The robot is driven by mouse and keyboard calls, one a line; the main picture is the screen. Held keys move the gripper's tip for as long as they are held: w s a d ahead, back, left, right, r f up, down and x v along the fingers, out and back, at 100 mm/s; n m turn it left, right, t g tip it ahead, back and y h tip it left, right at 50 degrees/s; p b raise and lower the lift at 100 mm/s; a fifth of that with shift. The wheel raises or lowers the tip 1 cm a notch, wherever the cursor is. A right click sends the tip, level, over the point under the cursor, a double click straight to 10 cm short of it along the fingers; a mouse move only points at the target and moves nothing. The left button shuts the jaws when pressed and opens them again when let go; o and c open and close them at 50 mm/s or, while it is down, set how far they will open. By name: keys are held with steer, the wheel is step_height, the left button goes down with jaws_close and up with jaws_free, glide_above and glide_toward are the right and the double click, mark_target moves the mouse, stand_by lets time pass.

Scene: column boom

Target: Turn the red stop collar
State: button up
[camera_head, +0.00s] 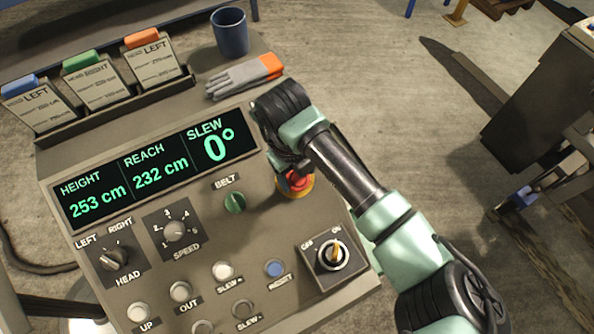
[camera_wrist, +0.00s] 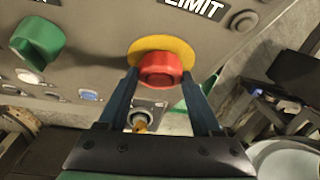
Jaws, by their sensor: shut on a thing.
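The red stop collar (camera_head: 297,182) sits on a yellow ring on the sloping console, to the right of the green BELT knob. In the wrist view the red collar (camera_wrist: 160,66) shows in front of its yellow ring (camera_wrist: 150,46), under a LIMIT label. My gripper (camera_wrist: 160,84) has one dark finger on each side of the collar and is shut on it. In the head view my wrist hides part of the collar and the finger contact.
The green BELT knob (camera_head: 235,202), blue RESET button (camera_head: 274,268) and OFF/ON key switch (camera_head: 332,254) are close by. The display (camera_head: 155,170) reads height 253 cm, reach 232 cm, slew 0°. A glove (camera_head: 243,77) and blue mug (camera_head: 230,33) lie behind.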

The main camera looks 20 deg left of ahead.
steer(key=m, duration=0.1)
steer(key=m+g+y, duration=0.1)
steer(key=m, duration=0.1)
steer(key=m+y, duration=0.1)
steer(key=shift+w+d+m+g+b, duration=0.2)
steer(key=shift+w+m+g+b, duration=0.05)
steer(key=shift+m+g+b, duration=0.15)
steer(key=shift+d+m+g+y, duration=0.15)
steer(key=shift+m+g+y, duration=0.35)
steer(key=shift+m+y, duration=0.95)
steer(key=shift+m+h, duration=0.25)
steer(key=shift+m, duration=0.2)
steer(key=o, duration=1.4)
steer(key=b+v, duration=0.3)
steer(key=v, duration=1)
steer(key=shift+b, duration=0.3)
